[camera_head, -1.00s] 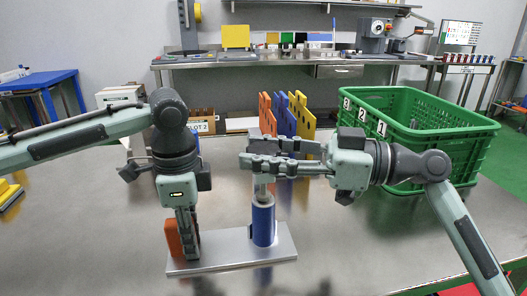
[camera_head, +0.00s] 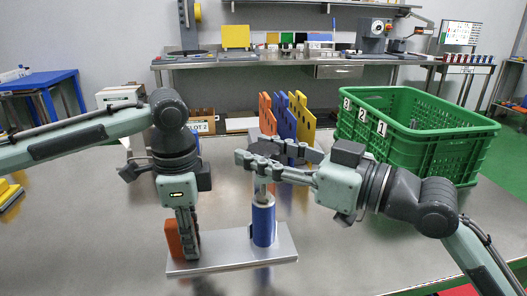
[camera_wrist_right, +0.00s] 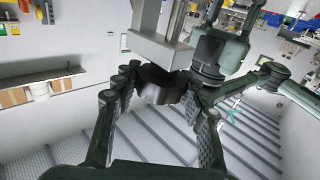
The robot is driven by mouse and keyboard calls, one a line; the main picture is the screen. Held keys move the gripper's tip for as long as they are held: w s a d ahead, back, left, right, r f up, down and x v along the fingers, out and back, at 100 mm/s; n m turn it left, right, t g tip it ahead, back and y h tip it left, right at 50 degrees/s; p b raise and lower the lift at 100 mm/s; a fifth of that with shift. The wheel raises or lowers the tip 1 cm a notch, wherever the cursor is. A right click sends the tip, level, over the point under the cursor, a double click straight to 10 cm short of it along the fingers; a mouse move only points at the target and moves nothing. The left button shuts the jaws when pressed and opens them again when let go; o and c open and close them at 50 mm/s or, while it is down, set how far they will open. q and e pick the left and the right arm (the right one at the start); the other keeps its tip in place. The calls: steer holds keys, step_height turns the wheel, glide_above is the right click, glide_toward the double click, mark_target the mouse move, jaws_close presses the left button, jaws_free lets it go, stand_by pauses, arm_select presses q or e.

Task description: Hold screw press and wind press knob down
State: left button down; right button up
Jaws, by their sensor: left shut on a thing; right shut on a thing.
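The screw press has a silver base plate (camera_head: 235,257), a blue cylinder (camera_head: 263,222) and an orange upright block (camera_head: 173,240). It stands on the steel table. My left gripper (camera_head: 188,240) points down and is shut on the screw press at the orange block, over the left part of the plate. My right gripper (camera_head: 262,165) reaches in from the right and is shut on the press knob above the blue cylinder. Its fingers mostly hide the knob in the head view. In the right wrist view, the dark round knob (camera_wrist_right: 160,86) sits between the fingers.
A green crate (camera_head: 405,170) with numbered labels stands at the right. Orange, blue and yellow upright boards (camera_head: 302,115) stand behind my right gripper. A yellow item (camera_head: 8,192) lies at the left edge. The table in front of the press is clear.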

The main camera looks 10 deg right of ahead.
mark_target(264, 148)
steer(key=shift+f, duration=0.2)
steer(key=o, duration=1.2)
steer(key=shift+r, duration=0.1)
steer(key=shift+r, duration=0.15)
step_height(264, 148, up, 10)
steer(key=shift+f, duration=0.15)
